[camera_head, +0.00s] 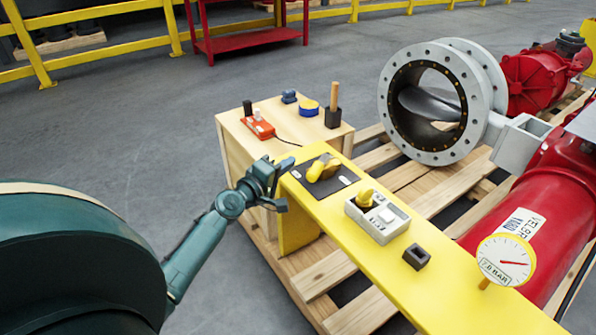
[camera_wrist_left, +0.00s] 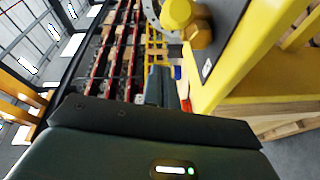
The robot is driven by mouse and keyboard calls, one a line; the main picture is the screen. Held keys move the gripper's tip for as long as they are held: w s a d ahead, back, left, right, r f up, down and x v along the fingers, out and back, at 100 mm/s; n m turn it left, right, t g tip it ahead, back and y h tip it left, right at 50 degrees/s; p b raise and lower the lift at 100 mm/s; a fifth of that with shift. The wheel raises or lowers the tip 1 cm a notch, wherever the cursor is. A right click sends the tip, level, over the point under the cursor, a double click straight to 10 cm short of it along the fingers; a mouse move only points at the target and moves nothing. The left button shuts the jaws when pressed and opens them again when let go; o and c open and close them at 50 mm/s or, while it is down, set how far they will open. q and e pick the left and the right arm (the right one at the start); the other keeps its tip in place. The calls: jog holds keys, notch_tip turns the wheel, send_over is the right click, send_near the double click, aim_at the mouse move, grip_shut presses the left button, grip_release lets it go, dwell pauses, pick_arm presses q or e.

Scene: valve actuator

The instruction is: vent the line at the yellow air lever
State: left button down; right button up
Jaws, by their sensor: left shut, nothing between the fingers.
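In the left wrist view a yellow rounded part (camera_wrist_left: 197,30), seemingly the lever, shows at the top right. My left gripper (camera_head: 287,165) is shut and empty, just left of the plate and apart from the lever. In the wrist view the dark gripper finger (camera_wrist_left: 160,88) points up the picture, left of the yellow part. My right gripper is not in view.
The yellow bench (camera_head: 440,285) also bears a grey box (camera_head: 377,218) with a yellow knob, a small dark block (camera_head: 417,256) and a dial gauge (camera_head: 503,261). Behind are a wooden crate (camera_head: 236,150) with small tools, a flanged valve (camera_head: 440,100) and a red cylinder (camera_head: 530,190).

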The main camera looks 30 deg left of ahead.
aim_at(319, 167)
pick_arm(q)
jog(key=shift+w+d+f, duration=0.1)
jog(key=shift+d+f, duration=0.1)
jog(key=shift+d, duration=0.65)
jog(key=shift+w+d+f, duration=0.1)
jog(key=shift+d+f, duration=0.1)
jog(key=shift+d, duration=0.65)
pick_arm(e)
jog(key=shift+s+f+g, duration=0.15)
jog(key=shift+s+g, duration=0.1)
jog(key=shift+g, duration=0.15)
pick_arm(q)
jog(key=shift+p, duration=0.35)
